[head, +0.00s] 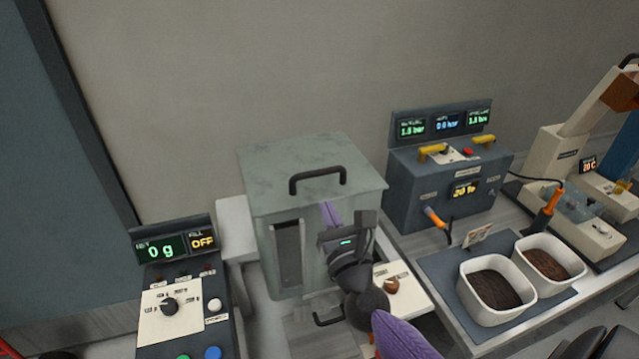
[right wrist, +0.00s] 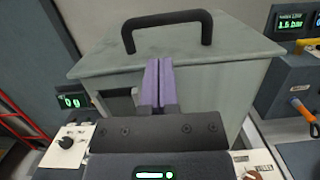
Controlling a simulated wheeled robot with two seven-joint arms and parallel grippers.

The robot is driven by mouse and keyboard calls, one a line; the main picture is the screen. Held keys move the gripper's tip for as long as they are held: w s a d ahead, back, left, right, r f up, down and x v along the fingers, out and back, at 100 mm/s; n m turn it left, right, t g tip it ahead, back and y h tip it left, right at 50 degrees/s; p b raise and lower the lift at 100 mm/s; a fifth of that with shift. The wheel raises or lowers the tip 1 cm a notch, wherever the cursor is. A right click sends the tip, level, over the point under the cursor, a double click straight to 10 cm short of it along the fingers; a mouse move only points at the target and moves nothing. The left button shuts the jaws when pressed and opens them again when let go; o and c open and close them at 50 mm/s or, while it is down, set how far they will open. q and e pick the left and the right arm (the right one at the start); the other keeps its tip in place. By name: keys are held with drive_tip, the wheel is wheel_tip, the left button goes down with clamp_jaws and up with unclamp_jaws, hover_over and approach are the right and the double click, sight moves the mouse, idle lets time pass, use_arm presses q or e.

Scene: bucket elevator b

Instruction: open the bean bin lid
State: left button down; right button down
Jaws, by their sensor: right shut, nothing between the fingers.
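The bean bin (head: 280,258) is a grey-green metal box with a dark window slot in its front. Its lid (head: 270,172) lies flat and closed on top, with a black bar handle (head: 317,180). In the right wrist view the lid (right wrist: 180,50) and its handle (right wrist: 167,31) stand just beyond my fingers. My right gripper (head: 331,214) is in front of the bin near the lid's front edge, below the handle. Its purple fingers (right wrist: 158,82) are shut together with nothing between them. I cannot tell whether they touch the lid. My left gripper is not in view.
A control box (head: 180,290) with a 0 g display stands at the left. A dark machine (head: 450,180) with yellow handles is to the right. Two white tubs (head: 497,312) of dark contents sit on a mat. A pale panel with a brown knob (head: 391,286) is beside my right arm.

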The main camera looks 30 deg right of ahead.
sight(320, 199)
drive_tip(key=x, duration=0.5)
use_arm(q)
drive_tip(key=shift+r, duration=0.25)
